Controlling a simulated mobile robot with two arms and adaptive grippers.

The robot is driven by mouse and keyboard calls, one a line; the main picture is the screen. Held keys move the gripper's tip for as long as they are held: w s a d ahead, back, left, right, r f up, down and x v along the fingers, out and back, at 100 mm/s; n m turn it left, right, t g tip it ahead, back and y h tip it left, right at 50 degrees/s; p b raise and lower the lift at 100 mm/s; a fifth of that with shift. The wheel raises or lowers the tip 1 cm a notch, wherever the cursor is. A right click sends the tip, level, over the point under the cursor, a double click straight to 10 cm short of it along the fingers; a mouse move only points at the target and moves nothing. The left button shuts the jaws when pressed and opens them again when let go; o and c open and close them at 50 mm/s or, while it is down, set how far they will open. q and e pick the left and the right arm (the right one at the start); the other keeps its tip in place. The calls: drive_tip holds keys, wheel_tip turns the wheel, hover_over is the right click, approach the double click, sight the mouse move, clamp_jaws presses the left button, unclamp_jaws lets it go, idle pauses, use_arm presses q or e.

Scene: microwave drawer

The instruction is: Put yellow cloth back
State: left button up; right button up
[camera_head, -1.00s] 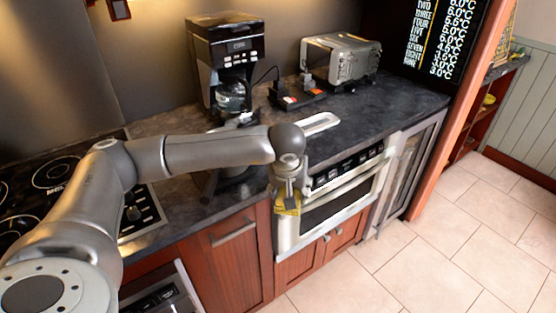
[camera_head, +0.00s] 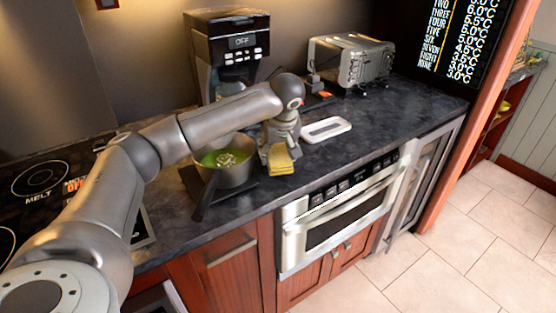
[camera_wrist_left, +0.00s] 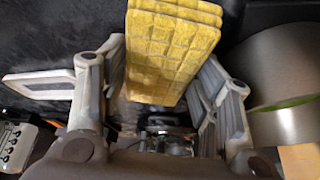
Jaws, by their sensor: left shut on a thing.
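The yellow cloth (camera_head: 281,159) is a folded, quilted piece that hangs from my left gripper (camera_head: 281,143) over the dark countertop, near its front edge. In the left wrist view the yellow cloth (camera_wrist_left: 172,45) sits between the two fingers of my left gripper (camera_wrist_left: 160,85), which is shut on it. I cannot tell whether the cloth's lower end touches the counter. A white tray (camera_head: 326,129) lies flat on the counter just right of the gripper, with its middle looking bare. My right gripper is not in view.
A saucepan (camera_head: 236,174) with green contents stands close left of the cloth, its handle pointing toward the front. A coffee maker (camera_head: 232,45) and a toaster oven (camera_head: 351,61) stand behind. The drawer microwave (camera_head: 340,207) is below the counter. Counter right of the tray is clear.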

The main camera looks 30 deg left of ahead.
sight(279, 156)
use_arm(q)
wheel_tip(279, 156, down, 3)
drive_tip(key=shift+f, duration=0.1)
drive_tip(key=o, duration=0.7)
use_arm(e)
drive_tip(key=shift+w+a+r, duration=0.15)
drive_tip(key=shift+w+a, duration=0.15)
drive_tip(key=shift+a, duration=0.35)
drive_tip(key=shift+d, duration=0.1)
use_arm(q)
drive_tip(key=shift+d+r, duration=0.15)
drive_tip(key=shift+r, duration=0.25)
drive_tip(key=v, duration=1.1)
drive_tip(key=shift+s+r+b, duration=0.1)
drive_tip(key=shift+s+b, duration=0.05)
drive_tip(key=shift+b, duration=0.25)
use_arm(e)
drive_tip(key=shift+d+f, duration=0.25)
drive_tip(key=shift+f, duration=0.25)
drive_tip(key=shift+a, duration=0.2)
